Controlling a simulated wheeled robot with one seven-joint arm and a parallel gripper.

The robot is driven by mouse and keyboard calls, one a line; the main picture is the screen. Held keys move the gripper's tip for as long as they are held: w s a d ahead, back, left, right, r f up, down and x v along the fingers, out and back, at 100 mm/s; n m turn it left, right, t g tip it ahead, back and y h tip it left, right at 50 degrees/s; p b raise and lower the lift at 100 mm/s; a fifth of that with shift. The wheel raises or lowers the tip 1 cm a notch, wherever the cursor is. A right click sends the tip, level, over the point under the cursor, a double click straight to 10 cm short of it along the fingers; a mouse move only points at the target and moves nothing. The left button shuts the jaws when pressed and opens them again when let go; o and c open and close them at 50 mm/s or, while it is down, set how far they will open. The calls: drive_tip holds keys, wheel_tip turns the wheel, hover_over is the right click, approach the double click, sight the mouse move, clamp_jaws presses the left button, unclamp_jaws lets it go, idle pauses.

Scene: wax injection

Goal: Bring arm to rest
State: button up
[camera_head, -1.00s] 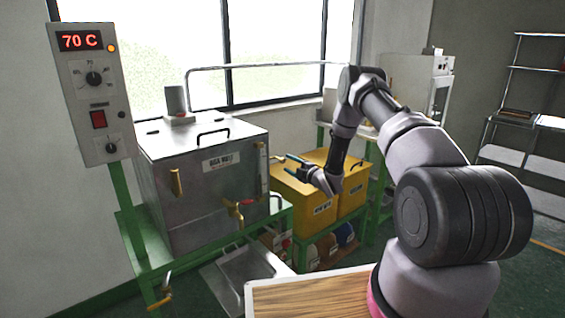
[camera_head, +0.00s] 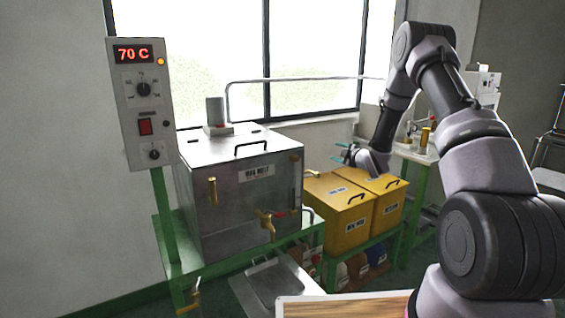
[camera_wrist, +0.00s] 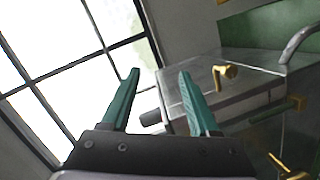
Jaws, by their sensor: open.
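My arm bends high at the right of the head view and slopes down to the gripper. The steel wax melt tank (camera_head: 245,200) stands left of the gripper, apart from it. The tank also shows tilted at the right of the wrist view (camera_wrist: 235,98).
Two yellow lidded bins (camera_head: 343,232) stand on a green rack beside the tank. A control box (camera_head: 142,104) reading 70 C is on a green post at left. A metal tray (camera_head: 275,283) lies below the tank's taps. A wooden-topped surface (camera_head: 345,306) is at the front.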

drive_tip(key=s+d+r+m+g+h, duration=0.1)
drive_tip(key=s+r+m+h, duration=0.15)
drive_tip(key=r, duration=0.35)
drive_tip(key=s+d+r+m+h, duration=0.1)
drive_tip(key=d+r+m, duration=0.15)
drive_tip(key=r, duration=0.45)
drive_tip(key=s+d+r+m+g+h, duration=0.1)
drive_tip(key=s+r+m+g+h, duration=0.1)
drive_tip(key=s+r+m, duration=0.65)
drive_tip(key=s+a+r+m+g, duration=0.1)
drive_tip(key=s+r+m, duration=0.1)
drive_tip(key=s, duration=1)
drive_tip(key=s+a+r+m+g+y, duration=0.1)
drive_tip(key=s+a+r+m+g, duration=0.1)
drive_tip(key=s, duration=1.1)
drive_tip(key=s+a+r+m+g+y, duration=0.1)
drive_tip(key=s+m, duration=0.3)
drive_tip(key=s, duration=0.9)
drive_tip(key=shift+s+a+r+g, duration=0.2)
drive_tip(key=shift+a+r+g, duration=0.45)
drive_tip(key=shift+a, duration=0.1)
